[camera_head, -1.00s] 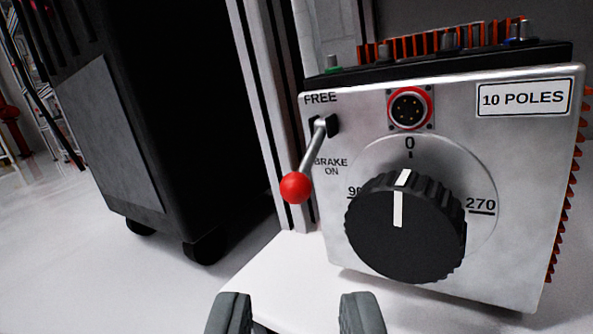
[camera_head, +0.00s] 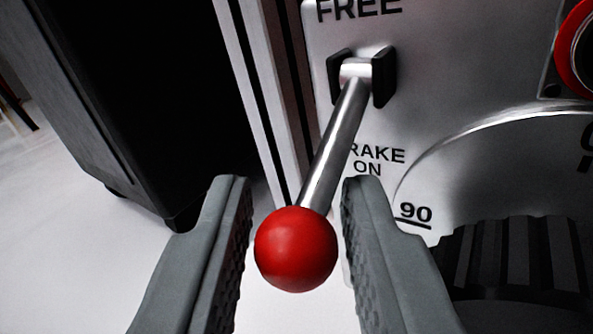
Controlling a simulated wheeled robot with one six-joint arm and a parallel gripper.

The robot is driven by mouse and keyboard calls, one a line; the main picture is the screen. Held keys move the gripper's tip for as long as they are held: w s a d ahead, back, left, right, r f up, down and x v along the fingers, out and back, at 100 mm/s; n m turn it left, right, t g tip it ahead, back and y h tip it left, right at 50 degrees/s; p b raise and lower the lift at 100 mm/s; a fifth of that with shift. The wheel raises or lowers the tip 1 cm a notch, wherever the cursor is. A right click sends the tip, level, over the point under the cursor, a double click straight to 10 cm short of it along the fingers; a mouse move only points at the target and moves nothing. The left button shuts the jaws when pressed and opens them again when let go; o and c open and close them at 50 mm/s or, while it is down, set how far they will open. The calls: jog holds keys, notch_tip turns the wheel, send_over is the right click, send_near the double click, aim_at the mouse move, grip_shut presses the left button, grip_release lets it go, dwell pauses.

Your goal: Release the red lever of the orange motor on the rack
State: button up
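The lever is a metal rod (camera_head: 335,145) with a red ball (camera_head: 296,249) at its lower end. It pivots in a black-edged slot under the word FREE and slants down to the left, past the words BRAKE ON. The silver front panel (camera_head: 450,110) of the motor fills the right side; the motor's orange parts are out of view. My gripper (camera_head: 297,200) is open, with one grey finger on each side of the red ball. Gaps show between the ball and both fingers.
A black ribbed dial (camera_head: 520,262) sits close to the right of my right finger. A red-ringed connector (camera_head: 576,50) is at the upper right edge. A dark cabinet (camera_head: 110,100) and a pale rack post (camera_head: 250,100) stand at the left.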

aim_at(270, 241)
jog(key=shift+w, duration=0.2)
jog(key=shift+c, duration=0.5)
grip_shut()
jog(key=r+g, duration=0.1)
jog(key=m+g, duration=0.1)
jog(key=r+m+g, duration=0.1)
jog(key=g, duration=0.1)
jog(key=shift+s+a+r+y, duration=0.2)
jog(key=shift+s+r+y, duration=0.1)
jog(key=shift+r+m+g+y, duration=0.4)
jog(key=shift+r+m+g, duration=0.25)
jog(key=shift+g, duration=0.45)
jog(key=shift+w+d+r+m+g+y, duration=0.1)
jog(key=shift+r+m+g+y, duration=0.55)
jog(key=shift+g, duration=0.55)
jog(key=shift+w, duration=0.1)
